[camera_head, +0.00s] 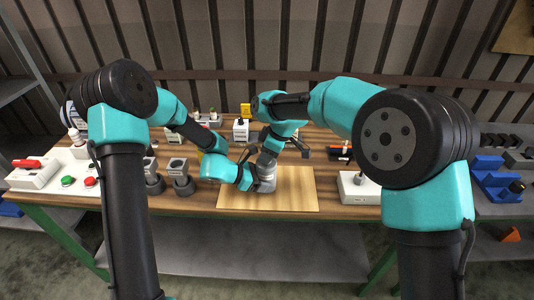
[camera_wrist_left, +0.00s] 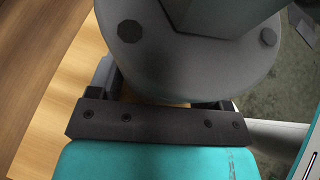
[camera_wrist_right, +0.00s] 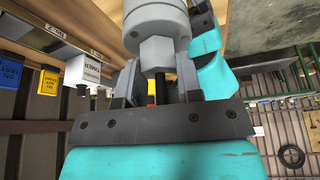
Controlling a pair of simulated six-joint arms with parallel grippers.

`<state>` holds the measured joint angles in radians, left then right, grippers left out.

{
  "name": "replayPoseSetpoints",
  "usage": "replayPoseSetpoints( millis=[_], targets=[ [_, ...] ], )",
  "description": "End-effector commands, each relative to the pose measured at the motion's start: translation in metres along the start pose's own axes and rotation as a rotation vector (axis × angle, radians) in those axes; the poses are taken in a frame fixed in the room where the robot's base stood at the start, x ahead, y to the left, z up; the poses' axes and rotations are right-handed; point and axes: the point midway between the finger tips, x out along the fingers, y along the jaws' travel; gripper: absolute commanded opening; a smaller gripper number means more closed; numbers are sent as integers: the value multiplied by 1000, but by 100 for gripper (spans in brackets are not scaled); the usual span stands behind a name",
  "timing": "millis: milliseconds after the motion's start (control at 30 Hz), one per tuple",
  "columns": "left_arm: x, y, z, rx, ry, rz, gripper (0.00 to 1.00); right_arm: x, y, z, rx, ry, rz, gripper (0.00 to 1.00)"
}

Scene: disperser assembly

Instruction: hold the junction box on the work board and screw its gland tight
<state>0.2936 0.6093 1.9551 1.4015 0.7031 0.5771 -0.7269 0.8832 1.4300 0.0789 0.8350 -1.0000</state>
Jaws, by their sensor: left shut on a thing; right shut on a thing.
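The junction box (camera_head: 267,186) is a round grey body standing on the light wooden work board (camera_head: 297,192). In the left wrist view the junction box (camera_wrist_left: 190,62) fills the top, with dark bolt heads on its face. My left gripper (camera_head: 256,180) is shut on it from the left, one finger on each side. My right gripper (camera_head: 268,154) is above the box, pointing down. In the right wrist view the grey hexagonal gland (camera_wrist_right: 157,52) sits between the fingers of my right gripper (camera_wrist_right: 163,85), which is shut on it. The gland's contact with the box is partly hidden.
Grey fixtures (camera_head: 181,175) stand left of the board. A white box (camera_head: 358,188) stands to its right. Labelled boxes (camera_head: 241,130) line the table's back. A white panel with red and green buttons (camera_head: 68,181) is at the far left. The board's front and right are clear.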

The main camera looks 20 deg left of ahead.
Motion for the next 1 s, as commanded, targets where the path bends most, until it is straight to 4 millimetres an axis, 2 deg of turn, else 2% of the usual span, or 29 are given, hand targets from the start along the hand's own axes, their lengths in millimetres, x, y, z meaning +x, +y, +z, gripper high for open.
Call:
replayPoseSetpoints(
  millis=[633,1000],
  targets=[
    [0,0,0,1,0,1,32,0,-1,0,314,-2,131,9],
    [0,0,0,1,0,1,32,0,-1,0,360,1,150,9]
  ],
)
